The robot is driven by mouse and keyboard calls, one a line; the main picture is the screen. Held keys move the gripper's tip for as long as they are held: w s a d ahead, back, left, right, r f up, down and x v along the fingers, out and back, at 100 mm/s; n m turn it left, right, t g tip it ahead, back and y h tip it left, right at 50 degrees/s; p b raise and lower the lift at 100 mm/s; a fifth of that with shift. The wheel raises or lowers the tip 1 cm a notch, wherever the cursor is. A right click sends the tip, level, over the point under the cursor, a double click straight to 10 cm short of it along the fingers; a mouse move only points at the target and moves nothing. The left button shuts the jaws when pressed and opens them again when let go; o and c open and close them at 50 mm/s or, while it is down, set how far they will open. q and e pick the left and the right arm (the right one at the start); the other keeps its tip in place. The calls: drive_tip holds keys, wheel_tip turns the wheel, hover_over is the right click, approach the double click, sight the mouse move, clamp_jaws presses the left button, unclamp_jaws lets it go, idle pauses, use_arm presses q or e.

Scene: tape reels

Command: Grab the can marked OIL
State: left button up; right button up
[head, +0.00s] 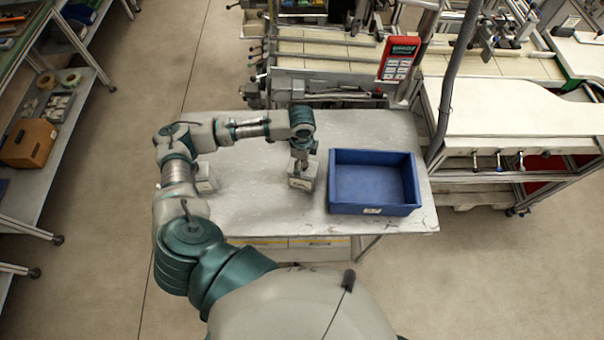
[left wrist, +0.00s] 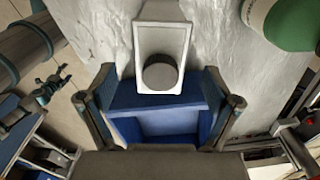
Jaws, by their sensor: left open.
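A small light grey can (head: 302,182) stands on the worktable left of the blue bin. It has a dark mark on its front that is too small to read. In the left wrist view the can is pale, with a round dark cap (left wrist: 160,73). My left gripper (head: 301,160) reaches down over this can. In the left wrist view its fingers (left wrist: 160,72) are spread, one on each side of the cap, and I cannot tell whether they touch. A second grey can (head: 207,181) stands further left, partly hidden by my arm. My right gripper is not in view.
The worktable (head: 262,205) is otherwise mostly bare. An empty blue bin (head: 375,207) sits on its right part, and also shows in the left wrist view (left wrist: 170,105). A red handheld panel (head: 398,58) hangs on a post behind. Shelving (head: 50,170) stands at the left.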

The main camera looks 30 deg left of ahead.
use_arm(q)
drive_tip(key=f, duration=0.4)
drive_tip(key=shift+w+d+f, duration=0.15)
drive_tip(key=shift+d+f, duration=0.05)
drive_tip(key=shift+f, duration=0.2)
drive_tip(key=shift+a, duration=0.1)
clamp_jaws()
drive_tip(key=shift+r, duration=0.1)
